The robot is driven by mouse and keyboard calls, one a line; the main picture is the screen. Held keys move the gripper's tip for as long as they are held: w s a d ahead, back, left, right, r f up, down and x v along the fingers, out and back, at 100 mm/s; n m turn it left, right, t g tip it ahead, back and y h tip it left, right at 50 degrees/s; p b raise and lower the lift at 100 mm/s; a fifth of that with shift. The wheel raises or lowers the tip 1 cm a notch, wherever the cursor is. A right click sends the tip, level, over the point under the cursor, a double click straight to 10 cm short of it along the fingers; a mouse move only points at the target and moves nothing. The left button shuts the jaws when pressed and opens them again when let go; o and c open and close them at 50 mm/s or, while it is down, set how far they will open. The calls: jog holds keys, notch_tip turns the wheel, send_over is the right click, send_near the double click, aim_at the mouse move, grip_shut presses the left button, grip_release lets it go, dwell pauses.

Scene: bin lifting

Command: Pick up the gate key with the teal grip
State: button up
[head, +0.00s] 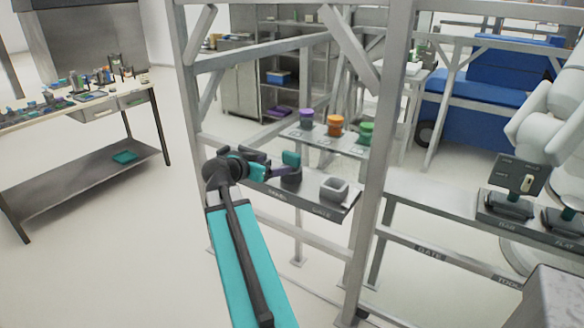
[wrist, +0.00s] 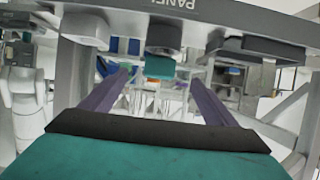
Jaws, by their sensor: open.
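The key with the teal grip (head: 291,158) stands upright in a dark holder (head: 291,177) on the grey shelf ledge. In the wrist view the teal grip (wrist: 160,69) shows just below a grey holder (wrist: 163,36), between the two purple fingers and beyond them. My gripper (head: 280,170) is close to the left side of the grip in the head view. Its fingers (wrist: 160,82) are spread apart with nothing between them that I can see held. The key's shaft is hidden in the holder. Whether a finger touches the grip cannot be told.
An empty-looking grey holder (head: 334,188) stands right of the key. Metal frame posts (head: 378,165) rise close by. Purple (head: 306,118), orange (head: 335,125) and green (head: 366,132) jars stand behind. A cluttered workbench (head: 85,105) is at left, with open floor between.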

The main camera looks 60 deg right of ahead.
aim_at(289, 163)
jog(key=p+x, duration=0.1)
jog(key=x, duration=0.6)
jog(key=shift+d+f+p, duration=0.1)
jog(key=shift+d+p, duration=0.1)
jog(key=shift+p, duration=0.15)
jog(key=shift+d+f, duration=0.3)
jog(key=shift+d, duration=0.2)
jog(key=shift+d, duration=0.1)
jog(key=shift+d+f+p, duration=0.1)
jog(key=shift+d+p, duration=0.45)
jog(key=shift+p+x, duration=0.75)
jog(key=shift+x, duration=1.25)
jog(key=shift+a+f, duration=0.1)
jog(key=c, duration=1.3)
